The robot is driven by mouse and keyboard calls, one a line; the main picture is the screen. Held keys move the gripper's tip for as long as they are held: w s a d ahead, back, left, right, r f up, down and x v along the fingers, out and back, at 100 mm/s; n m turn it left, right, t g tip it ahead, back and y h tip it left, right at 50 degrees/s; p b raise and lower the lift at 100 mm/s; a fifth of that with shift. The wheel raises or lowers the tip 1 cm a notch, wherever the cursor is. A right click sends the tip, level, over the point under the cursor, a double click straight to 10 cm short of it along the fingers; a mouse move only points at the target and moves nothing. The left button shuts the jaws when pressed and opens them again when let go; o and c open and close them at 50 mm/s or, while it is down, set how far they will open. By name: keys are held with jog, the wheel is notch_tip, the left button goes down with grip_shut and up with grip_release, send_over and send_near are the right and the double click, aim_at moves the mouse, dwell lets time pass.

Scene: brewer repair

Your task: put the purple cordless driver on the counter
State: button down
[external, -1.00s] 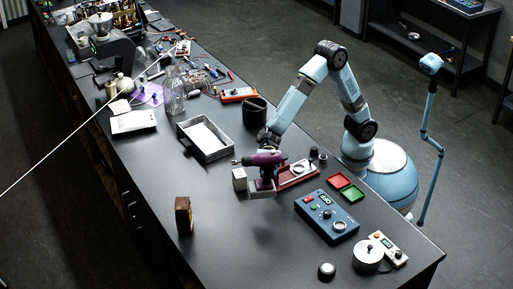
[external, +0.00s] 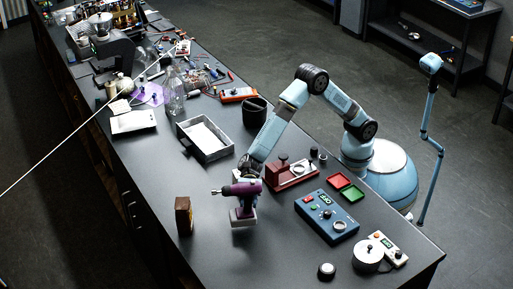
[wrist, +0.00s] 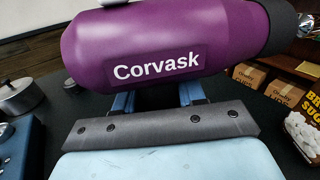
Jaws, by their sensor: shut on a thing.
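The purple cordless driver (external: 243,192) is upright over the front part of the dark counter (external: 280,251), its chuck pointing left and its pale battery base at the bottom. My gripper (external: 249,179) is shut on the driver from behind. In the wrist view the driver's purple body (wrist: 165,45), with the word "Corvask", fills the top, and the blue fingers of my gripper (wrist: 158,98) reach under it. The fingertips are hidden behind the body. I cannot tell whether the base touches the counter.
A brown box (external: 183,216) stands left of the driver. A grey tray (external: 205,141) lies behind it. A red-based fixture (external: 292,174) and a blue control box (external: 327,216) are to the right. The counter in front is clear.

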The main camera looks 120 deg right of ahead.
aim_at(248, 207)
jog(key=shift+w+f, duration=0.3)
jog(key=shift+f, duration=1.4)
jog(key=c, duration=0.7)
grip_release()
jog(key=shift+f, duration=0.15)
jog(key=shift+o, duration=0.2)
jog(key=shift+s, duration=0.1)
